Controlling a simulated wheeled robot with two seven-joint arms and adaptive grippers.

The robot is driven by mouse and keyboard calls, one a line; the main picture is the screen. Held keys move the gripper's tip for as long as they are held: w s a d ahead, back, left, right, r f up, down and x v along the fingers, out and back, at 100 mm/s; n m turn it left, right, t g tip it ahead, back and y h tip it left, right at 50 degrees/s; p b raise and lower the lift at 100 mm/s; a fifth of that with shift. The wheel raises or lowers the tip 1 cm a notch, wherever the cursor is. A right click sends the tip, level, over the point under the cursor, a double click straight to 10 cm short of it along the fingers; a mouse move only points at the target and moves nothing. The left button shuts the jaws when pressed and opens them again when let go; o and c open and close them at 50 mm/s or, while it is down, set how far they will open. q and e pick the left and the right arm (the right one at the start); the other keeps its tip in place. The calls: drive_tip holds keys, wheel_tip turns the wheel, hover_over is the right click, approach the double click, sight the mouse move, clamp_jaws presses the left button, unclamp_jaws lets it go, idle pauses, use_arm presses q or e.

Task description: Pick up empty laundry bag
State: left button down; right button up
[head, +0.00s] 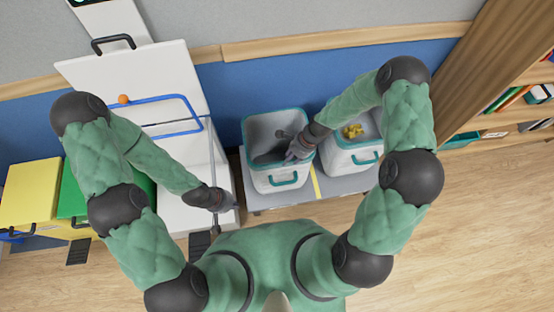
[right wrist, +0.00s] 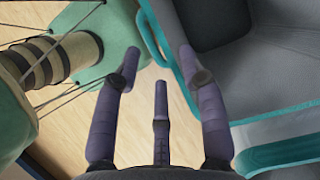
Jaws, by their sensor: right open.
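The empty laundry bag (head: 272,179) is a white-grey bin with a teal rim and a teal front handle, standing upright on a grey bench. Its dark grey inside looks empty. My right gripper (head: 299,149) is at its right rim; contact cannot be told.
A second similar bin (head: 345,163) with yellow items (head: 352,131) stands right of the empty one. A white unit (head: 150,80) with a blue frame (head: 165,99) is on the left, beside green and yellow boxes (head: 30,190). Shelves (head: 500,125) stand far right; wooden floor (head: 470,220) is clear.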

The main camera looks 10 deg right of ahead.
drive_tip(key=shift+w+d+r+m, duration=0.1)
drive_tip(key=shift+w+r+m, duration=0.05)
drive_tip(key=shift+w+m, duration=0.2)
drive_tip(key=shift+w, duration=0.1)
drive_tip(key=b+x, duration=0.2)
drive_tip(key=x, duration=0.3)
drive_tip(key=shift+f, duration=0.35)
drive_tip(key=b+x, duration=0.2)
drive_tip(key=x, duration=0.3)
drive_tip(key=shift+r, duration=0.1)
drive_tip(key=shift+s+f, duration=0.2)
drive_tip(key=shift+f, duration=0.05)
clamp_jaws()
